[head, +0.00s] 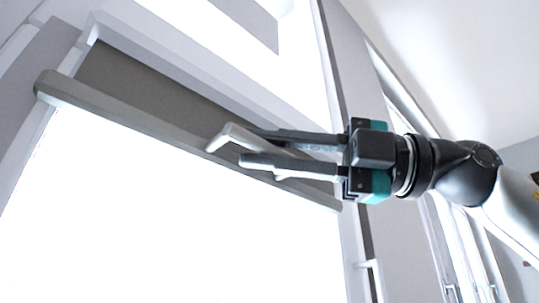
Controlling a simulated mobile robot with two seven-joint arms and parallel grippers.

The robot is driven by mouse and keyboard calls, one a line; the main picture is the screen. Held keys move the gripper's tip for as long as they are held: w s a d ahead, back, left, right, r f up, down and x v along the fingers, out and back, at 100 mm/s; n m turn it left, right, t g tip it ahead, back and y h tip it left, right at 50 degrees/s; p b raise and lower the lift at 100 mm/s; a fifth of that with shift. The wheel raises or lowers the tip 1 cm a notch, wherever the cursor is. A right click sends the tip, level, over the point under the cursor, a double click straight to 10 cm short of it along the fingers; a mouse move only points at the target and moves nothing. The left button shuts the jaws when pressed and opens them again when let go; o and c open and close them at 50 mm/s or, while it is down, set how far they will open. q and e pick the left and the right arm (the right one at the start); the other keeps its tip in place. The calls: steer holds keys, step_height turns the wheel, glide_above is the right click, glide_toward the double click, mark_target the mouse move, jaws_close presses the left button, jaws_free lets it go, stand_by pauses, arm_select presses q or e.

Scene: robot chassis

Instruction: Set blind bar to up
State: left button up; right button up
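The blind bar (130,123) is a long grey rail along the lower edge of a grey-brown blind (150,88). It sits high across the bright window, slanting down to the right in this tilted view. A pale handle (218,141) sticks out from the bar right of its middle. My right gripper (246,147) comes in from the right, its two dark fingers apart, with part of the handle showing between them. The fingers partly hide the handle and the bar's right part. I cannot tell whether they touch the handle. My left gripper is not in view.
A white window frame (180,62) runs above the blind. A grey side post (352,60) stands right of the window, with a small white handle (372,275) low down. More window frames are at the right behind my arm. The bright pane below the bar is clear.

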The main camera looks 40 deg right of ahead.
steer(key=o, duration=0.4)
steer(key=shift+o, duration=0.2)
steer(key=shift+s+d+f, duration=0.1)
steer(key=shift+s+d, duration=0.2)
steer(key=shift+d, duration=0.1)
steer(key=b+v, duration=0.4)
steer(key=v, duration=1)
steer(key=shift+s+d, duration=0.1)
